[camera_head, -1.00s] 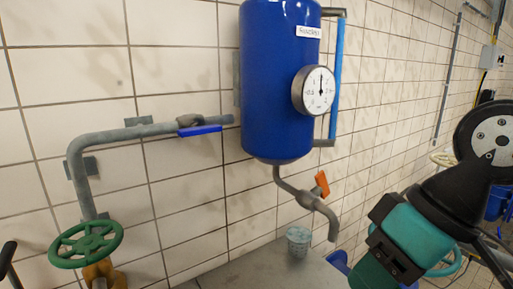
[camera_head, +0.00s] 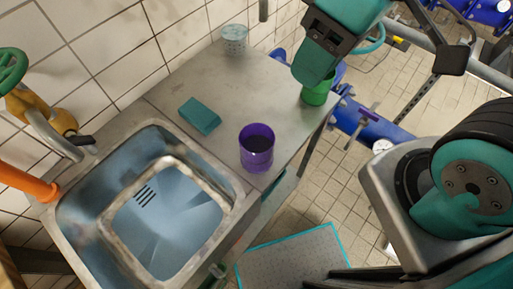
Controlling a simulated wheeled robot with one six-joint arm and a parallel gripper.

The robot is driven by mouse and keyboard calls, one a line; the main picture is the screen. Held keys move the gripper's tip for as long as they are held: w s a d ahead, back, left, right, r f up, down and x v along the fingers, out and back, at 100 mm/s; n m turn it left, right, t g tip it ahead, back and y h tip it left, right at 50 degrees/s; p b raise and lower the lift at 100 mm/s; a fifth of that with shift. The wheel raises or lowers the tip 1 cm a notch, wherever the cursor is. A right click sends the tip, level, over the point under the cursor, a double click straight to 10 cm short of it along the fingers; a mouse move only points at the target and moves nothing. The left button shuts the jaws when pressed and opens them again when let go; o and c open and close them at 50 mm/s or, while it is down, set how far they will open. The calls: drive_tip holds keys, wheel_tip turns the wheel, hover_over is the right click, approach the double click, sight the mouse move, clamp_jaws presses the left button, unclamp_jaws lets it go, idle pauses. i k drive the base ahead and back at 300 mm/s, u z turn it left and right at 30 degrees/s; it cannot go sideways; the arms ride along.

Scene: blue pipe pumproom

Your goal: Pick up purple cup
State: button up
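The purple cup (camera_head: 257,148) stands upright on the grey metal counter, near its front edge and just right of the sink. Its open top faces up and its inside looks dark. The end of my arm, with my gripper (camera_head: 312,68), is teal and black and hangs over the counter's right end. It is up and to the right of the purple cup and apart from it. I cannot make out separate fingers, so whether it is open or shut does not show.
A green cup (camera_head: 317,93) is partly hidden behind my arm's end. A teal sponge (camera_head: 199,116) lies left of the purple cup. A patterned cup (camera_head: 235,40) stands by the wall. The sink (camera_head: 165,215) is at left. Blue pipes (camera_head: 375,128) lie beyond the counter.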

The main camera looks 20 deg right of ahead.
sight(258, 140)
drive_tip(key=u, duration=0.85)
drive_tip(key=k, duration=0.8)
drive_tip(key=z, duration=0.8)
